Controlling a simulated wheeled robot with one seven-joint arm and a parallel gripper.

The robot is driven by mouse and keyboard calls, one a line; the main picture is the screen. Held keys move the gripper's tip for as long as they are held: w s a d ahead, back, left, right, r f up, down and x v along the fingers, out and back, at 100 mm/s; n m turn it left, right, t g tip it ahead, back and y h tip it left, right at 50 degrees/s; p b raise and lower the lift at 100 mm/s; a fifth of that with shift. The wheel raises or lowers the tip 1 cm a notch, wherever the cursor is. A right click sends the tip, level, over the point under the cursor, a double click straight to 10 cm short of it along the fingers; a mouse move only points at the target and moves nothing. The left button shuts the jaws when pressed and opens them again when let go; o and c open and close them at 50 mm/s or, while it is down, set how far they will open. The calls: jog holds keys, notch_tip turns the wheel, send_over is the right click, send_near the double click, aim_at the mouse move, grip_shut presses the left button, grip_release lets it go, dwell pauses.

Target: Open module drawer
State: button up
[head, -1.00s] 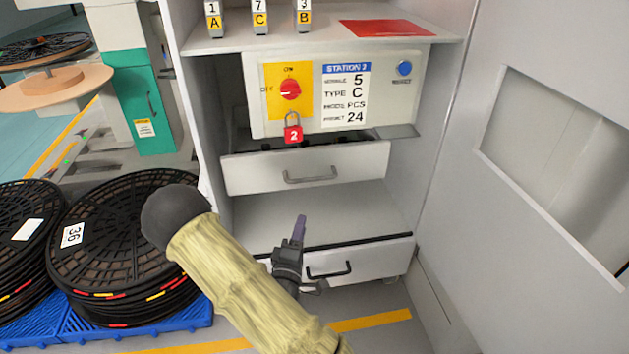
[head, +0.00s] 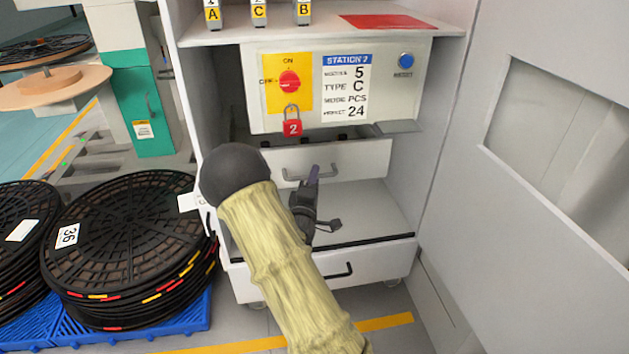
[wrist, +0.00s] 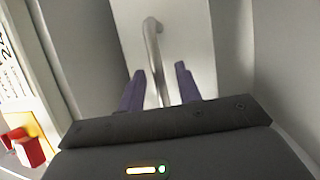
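The upper drawer (head: 352,160) below the station panel has a white front with a grey bar handle (head: 291,177), partly hidden behind my gripper (head: 313,178) in the head view. The handle also shows in the wrist view (wrist: 153,50). In the wrist view my gripper (wrist: 158,85) is open, with its two purple fingers on either side of the handle's near end. I cannot tell whether either finger touches it. A lower drawer (head: 375,264) with a black handle (head: 340,271) sits beneath an open shelf space.
The station panel (head: 390,95) with a red switch and a red padlock (head: 292,127) hangs just above the upper drawer. An open cabinet door (head: 470,200) stands at right. Stacked black reels (head: 130,240) lie on a blue pallet (head: 190,325) at left.

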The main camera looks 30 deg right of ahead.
jog(key=shift+w+d+r, duration=0.15)
jog(key=shift+w+d, duration=0.2)
jog(key=shift+w, duration=0.1)
jog(key=shift+c, duration=0.4)
grip_shut()
